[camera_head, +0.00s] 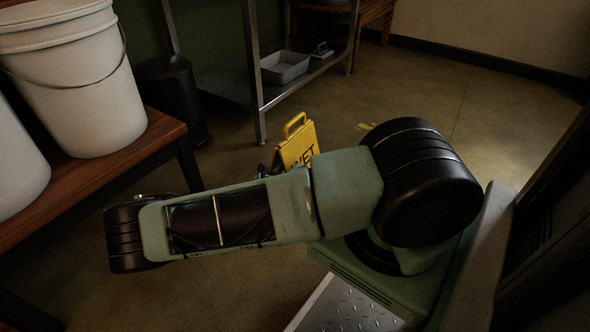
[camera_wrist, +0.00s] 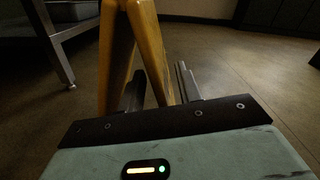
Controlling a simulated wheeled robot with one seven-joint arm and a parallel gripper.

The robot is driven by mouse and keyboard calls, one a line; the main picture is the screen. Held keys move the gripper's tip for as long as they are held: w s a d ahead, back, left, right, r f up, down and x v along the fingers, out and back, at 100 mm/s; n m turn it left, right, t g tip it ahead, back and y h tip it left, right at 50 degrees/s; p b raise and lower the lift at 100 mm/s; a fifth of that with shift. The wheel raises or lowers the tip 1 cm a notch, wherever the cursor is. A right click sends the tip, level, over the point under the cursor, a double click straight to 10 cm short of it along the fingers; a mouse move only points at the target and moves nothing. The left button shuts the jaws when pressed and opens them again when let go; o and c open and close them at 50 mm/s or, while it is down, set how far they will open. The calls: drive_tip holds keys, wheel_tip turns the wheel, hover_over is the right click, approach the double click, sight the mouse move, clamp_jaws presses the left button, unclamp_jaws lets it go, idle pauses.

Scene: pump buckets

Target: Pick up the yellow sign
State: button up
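The yellow sign (camera_head: 297,146) is an upright folding floor sign with a handle at its top and dark lettering, partly reading "WET". It stands on the floor beyond my arm, which hides its lower part in the head view. In the wrist view the sign (camera_wrist: 151,45) is close up, its two panels spread like an A. My gripper (camera_wrist: 160,78) is open, with one finger inside the A and the other outside the right panel. That panel is between the fingers, with a gap showing at the right finger. In the head view my gripper is mostly hidden.
White buckets (camera_head: 80,85) stand on a wooden bench (camera_head: 105,168) at the left. A black bin (camera_head: 172,95) is behind it. A metal shelf (camera_head: 225,82) with a grey tray (camera_head: 285,67) is at the back. Open floor (camera_head: 440,85) lies at the back right.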

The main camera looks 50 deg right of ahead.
sight(295, 161)
drive_tip(key=shift+w+d+f+b, duration=0.1)
drive_tip(key=shift+d+b, duration=0.45)
drive_tip(key=shift+d, duration=0.9)
drive_tip(key=shift+c, duration=0.3)
clamp_jaws()
